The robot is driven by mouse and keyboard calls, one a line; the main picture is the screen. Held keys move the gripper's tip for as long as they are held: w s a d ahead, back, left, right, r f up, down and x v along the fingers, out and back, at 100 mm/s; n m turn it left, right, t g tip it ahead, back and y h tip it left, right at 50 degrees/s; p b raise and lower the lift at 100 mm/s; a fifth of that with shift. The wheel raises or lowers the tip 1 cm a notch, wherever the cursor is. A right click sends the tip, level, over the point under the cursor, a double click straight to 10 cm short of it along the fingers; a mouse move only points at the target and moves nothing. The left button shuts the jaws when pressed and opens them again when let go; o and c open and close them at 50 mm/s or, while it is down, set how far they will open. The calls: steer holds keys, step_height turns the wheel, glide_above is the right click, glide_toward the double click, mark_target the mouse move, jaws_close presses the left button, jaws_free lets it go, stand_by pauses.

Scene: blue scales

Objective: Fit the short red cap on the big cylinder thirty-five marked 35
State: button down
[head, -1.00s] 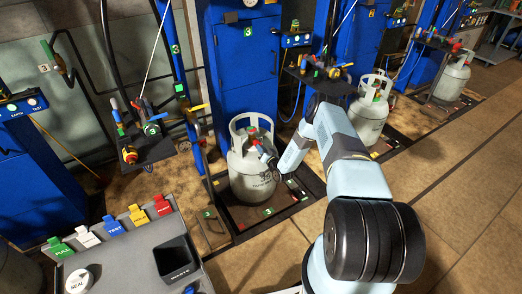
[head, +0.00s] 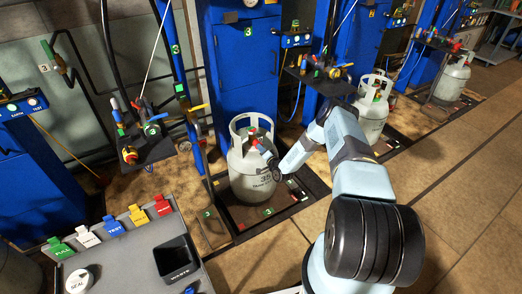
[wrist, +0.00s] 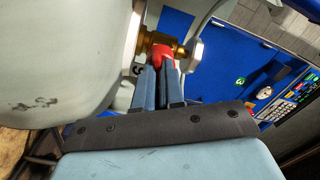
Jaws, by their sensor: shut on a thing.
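The big grey cylinder 35 (head: 250,178) stands upright on the scale at station 3, inside its handle collar. Its side fills the left of the wrist view (wrist: 60,60). A brass valve outlet (wrist: 148,40) sticks out beside the collar in the wrist view. My gripper (wrist: 166,66) is shut on the short red cap (wrist: 164,52), which sits at the fingertips against or very near the brass outlet. I cannot tell whether it is seated. In the head view my gripper (head: 262,150) reaches the cylinder's top from the right.
A tool shelf (head: 148,150) with valves stands left of the cylinder. A grey console (head: 125,255) with coloured tags and a waste bin is at front left. Other cylinders (head: 372,108) stand on scales to the right. The tiled floor at right is clear.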

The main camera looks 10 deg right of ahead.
steer(key=shift+d+m, duration=0.1)
steer(key=shift+m, duration=0.5)
steer(key=c, duration=1.1)
jaws_free()
